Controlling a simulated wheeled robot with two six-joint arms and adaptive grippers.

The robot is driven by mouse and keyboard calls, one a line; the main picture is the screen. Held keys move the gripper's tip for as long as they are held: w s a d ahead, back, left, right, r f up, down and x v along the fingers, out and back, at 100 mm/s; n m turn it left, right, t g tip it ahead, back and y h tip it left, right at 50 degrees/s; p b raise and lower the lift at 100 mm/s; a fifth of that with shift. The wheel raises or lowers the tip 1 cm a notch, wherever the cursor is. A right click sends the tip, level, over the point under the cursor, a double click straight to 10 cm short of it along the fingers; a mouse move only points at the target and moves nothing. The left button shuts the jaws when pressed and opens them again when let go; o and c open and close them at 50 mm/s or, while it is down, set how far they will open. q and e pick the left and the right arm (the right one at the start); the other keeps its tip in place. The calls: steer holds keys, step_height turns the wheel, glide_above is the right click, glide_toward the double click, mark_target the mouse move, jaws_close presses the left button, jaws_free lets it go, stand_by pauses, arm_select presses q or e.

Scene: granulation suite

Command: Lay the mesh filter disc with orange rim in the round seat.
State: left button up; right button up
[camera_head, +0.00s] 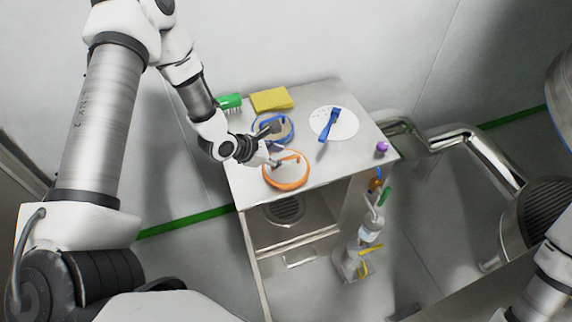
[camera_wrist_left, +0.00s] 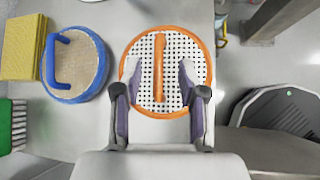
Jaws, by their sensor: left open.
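The mesh filter disc with orange rim (camera_head: 286,172) lies flat on the steel tabletop near its front edge. An orange bar handle crosses its middle. In the left wrist view the disc (camera_wrist_left: 142,52) shows white mesh with dark holes. My left gripper (camera_head: 276,162) is open over the disc. Its two fingers stand on either side of the orange handle, apart from it in the wrist view. Whether they touch the mesh I cannot tell. A round, slatted seat-like recess (camera_head: 284,209) shows in the open bay below the tabletop. My right gripper is out of view.
A blue-rimmed disc (camera_head: 272,129) lies behind the orange one. A green brush (camera_head: 230,101), yellow cloth (camera_head: 271,99), white disc (camera_head: 346,127) with a blue tool, and purple item (camera_head: 382,147) are on the steel table (camera_head: 243,190). A bottle (camera_head: 371,228) is right of the bay.

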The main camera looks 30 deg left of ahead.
mark_target(288, 158)
arm_select(q)
steer(key=x, duration=0.2)
steer(key=p+x, duration=0.1)
steer(key=x, duration=0.2)
steer(key=shift+a, duration=0.25)
steer(key=shift+s, duration=0.1)
jaws_close()
steer(key=shift+r, duration=0.1)
